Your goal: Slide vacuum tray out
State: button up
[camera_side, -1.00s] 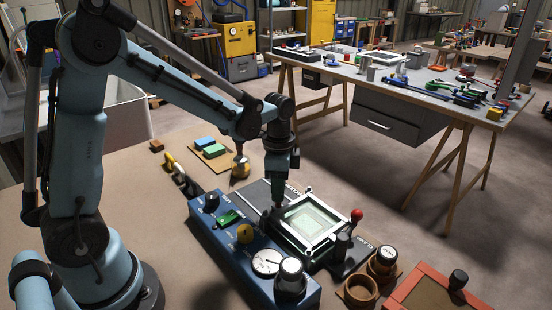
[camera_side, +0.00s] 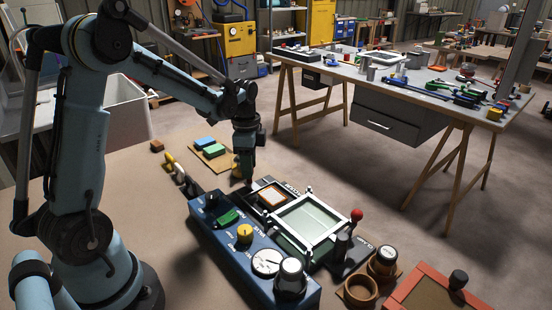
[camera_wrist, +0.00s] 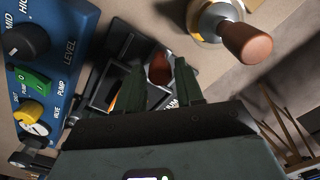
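The vacuum tray (camera_side: 271,196) shows an orange edge around a pale centre in the side view. It sticks out on the left of the white-framed glass chamber (camera_side: 310,222). My gripper (camera_side: 248,184) points down at the tray's outer left end. In the wrist view the two dark fingers (camera_wrist: 157,70) stand apart, with a reddish-brown piece (camera_wrist: 159,68) showing between them. Gaps seem to show on both sides of that piece, and contact is not clear. Part of the tray's orange edge shows left of the fingers in the wrist view; the rest is hidden.
The blue control box (camera_side: 250,250) with knobs and a green switch runs along the near side. A brass piece with a wooden knob (camera_wrist: 243,40) stands close beyond my gripper. A red-balled lever (camera_side: 356,215) stands right of the chamber.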

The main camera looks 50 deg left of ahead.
jog(key=shift+r, duration=0.1)
notch_tip(320, 180, up, 12)
dwell(0.8)
jog(key=shift+d, duration=0.1)
jog(key=s+d+f+n+t, duration=0.3)
jog(key=s+d+n+t, duration=0.4)
jog(key=d, duration=0.7)
jog(key=s+n, duration=0.2)
jog(key=shift+s+f, duration=0.2)
jog(key=shift+s, duration=0.1)
